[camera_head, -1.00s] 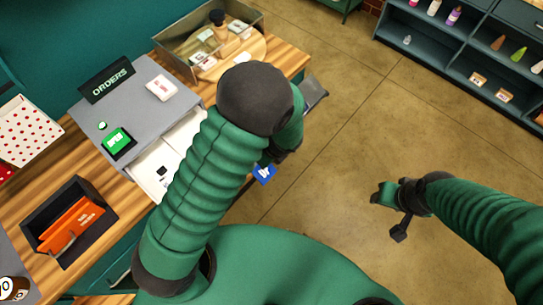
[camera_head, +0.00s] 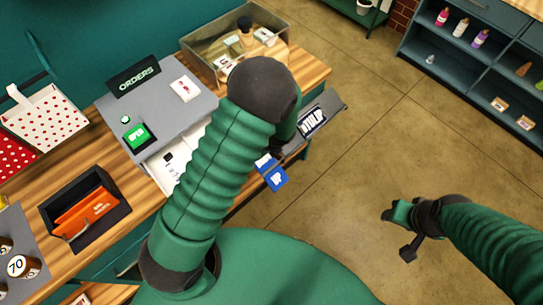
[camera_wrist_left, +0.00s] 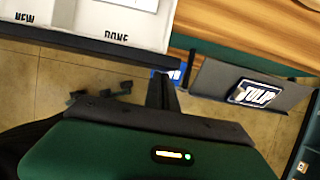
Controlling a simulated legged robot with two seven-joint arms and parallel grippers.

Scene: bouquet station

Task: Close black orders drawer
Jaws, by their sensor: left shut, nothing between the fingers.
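The orders drawer (camera_head: 172,168) stands open from the grey unit, below the black ORDERS sign (camera_head: 133,76). Its white inside holds cards; my left arm hides much of it in the head view. In the left wrist view the drawer's white inside (camera_wrist_left: 88,17) shows NEW and DONE labels, with its black front edge (camera_wrist_left: 75,40) nearest me. My left gripper (camera_wrist_left: 162,88) is shut and empty, just outside that front edge; I cannot tell if it touches. In the head view it is mostly hidden behind my arm. My right gripper (camera_head: 397,228) is over the floor, away from the drawer.
A grey shelf with a TULIP card (camera_head: 313,122) juts from the counter, right of my left arm. A blue tag (camera_head: 272,175) shows beside that arm. The floor is clear.

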